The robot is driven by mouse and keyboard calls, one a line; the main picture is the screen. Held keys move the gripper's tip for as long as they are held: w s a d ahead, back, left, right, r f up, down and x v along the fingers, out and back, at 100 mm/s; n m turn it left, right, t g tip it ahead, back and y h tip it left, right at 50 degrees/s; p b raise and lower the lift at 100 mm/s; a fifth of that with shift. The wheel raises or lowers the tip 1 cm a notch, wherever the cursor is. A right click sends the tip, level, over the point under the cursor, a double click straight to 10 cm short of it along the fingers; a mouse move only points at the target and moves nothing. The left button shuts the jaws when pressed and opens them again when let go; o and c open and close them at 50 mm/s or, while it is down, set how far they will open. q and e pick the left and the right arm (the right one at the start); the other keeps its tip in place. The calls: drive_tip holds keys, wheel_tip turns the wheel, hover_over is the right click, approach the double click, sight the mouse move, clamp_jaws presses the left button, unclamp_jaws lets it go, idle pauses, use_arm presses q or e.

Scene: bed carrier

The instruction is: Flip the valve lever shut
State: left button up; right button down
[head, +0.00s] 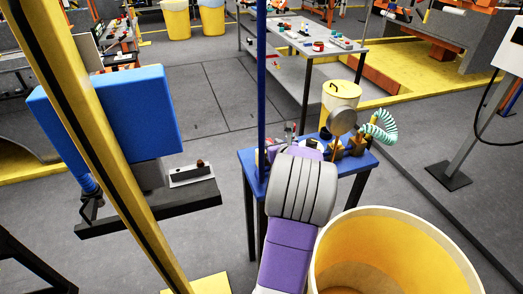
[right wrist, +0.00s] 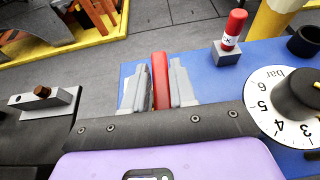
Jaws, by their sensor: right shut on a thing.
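A red lever (right wrist: 160,72) stands between the two grey fingers of my right gripper (right wrist: 160,90) in the right wrist view. The fingers are closed against it on both sides. The lever's lower end is hidden behind the gripper's dark front edge. In the head view my right gripper (head: 303,187) is seen from behind, over the near edge of the blue table (head: 249,164), and its body hides the lever. I cannot tell the lever's angle relative to a pipe. My left gripper is out of view.
A white gauge dial (right wrist: 263,90) and a red-topped piece on a grey block (right wrist: 228,54) are to the right of the fingers. A large yellow bin (head: 395,262) stands at front right.

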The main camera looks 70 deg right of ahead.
drive_tip(key=c, duration=1)
unclamp_jaws()
drive_tip(key=shift+s, duration=0.1)
drive_tip(key=p+v, duration=0.1)
drive_tip(key=v, duration=0.6)
drive_tip(key=shift+a, duration=0.2)
drive_tip(key=shift+s+r, duration=0.1)
drive_tip(key=shift+r, duration=0.05)
